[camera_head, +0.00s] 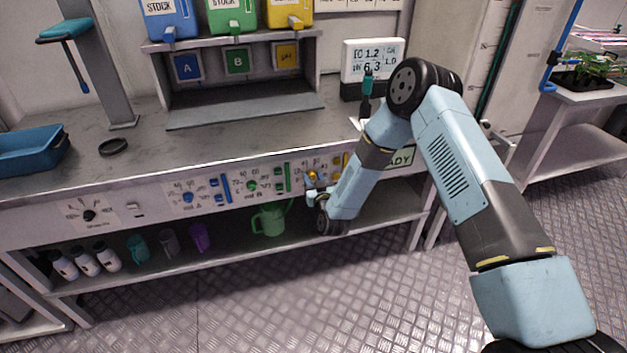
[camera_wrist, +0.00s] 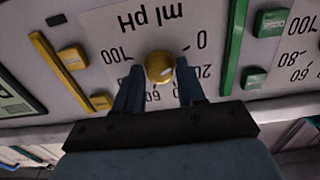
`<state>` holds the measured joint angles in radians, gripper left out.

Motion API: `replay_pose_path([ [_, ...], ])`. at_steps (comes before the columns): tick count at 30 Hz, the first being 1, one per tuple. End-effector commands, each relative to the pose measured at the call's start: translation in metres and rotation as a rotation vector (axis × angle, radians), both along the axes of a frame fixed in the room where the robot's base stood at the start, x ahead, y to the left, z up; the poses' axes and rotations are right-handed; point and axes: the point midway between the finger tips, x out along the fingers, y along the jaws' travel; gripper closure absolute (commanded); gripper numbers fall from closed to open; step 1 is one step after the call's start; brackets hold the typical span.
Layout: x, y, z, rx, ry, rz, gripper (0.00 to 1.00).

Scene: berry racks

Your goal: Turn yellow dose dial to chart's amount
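The yellow dose dial (camera_wrist: 160,67) sits on the white "ml pH" scale panel (camera_wrist: 128,45) in the wrist view, which appears upside down. Numbers from 0 to 100 ring the dial, some hidden by my fingers. My gripper (camera_wrist: 159,72) has one blue finger on each side of the dial, with a narrow gap seeming to show on both sides, so it looks open around it. In the head view the dial (camera_head: 311,174) is small, at my gripper (camera_head: 313,186). A white chart edge (camera_head: 350,4) is cut off at the top and unreadable.
Blue (camera_head: 188,197) and green (camera_head: 252,186) dials with sliders are left of the yellow one. In the wrist view, a yellow slider (camera_wrist: 68,72) and yellow buttons (camera_wrist: 73,57) are close left; a green slider (camera_wrist: 233,45) is right. A green jug (camera_head: 269,220) stands below.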

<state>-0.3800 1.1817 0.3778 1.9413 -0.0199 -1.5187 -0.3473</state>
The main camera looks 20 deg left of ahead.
Motion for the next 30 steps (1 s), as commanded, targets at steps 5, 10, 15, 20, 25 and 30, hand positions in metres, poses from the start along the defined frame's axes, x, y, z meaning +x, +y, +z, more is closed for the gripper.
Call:
replay_pose_path([
  [5, -0.0001, -0.0001, 0.0, 0.0, 0.0, 0.0, 0.78],
  [10, -0.0001, -0.0001, 0.0, 0.0, 0.0, 0.0, 0.94],
  [15, 0.0001, -0.0003, 0.0, 0.009, 0.005, 0.0, 0.94],
  [20, 0.0003, -0.0009, -0.0003, 0.046, 0.028, -0.001, 0.94],
  [25, 0.0002, -0.0009, -0.0006, 0.131, 0.081, 0.0, 0.94],
  [30, 0.0008, -0.0019, -0.0007, 0.25, 0.155, -0.002, 0.94],
])
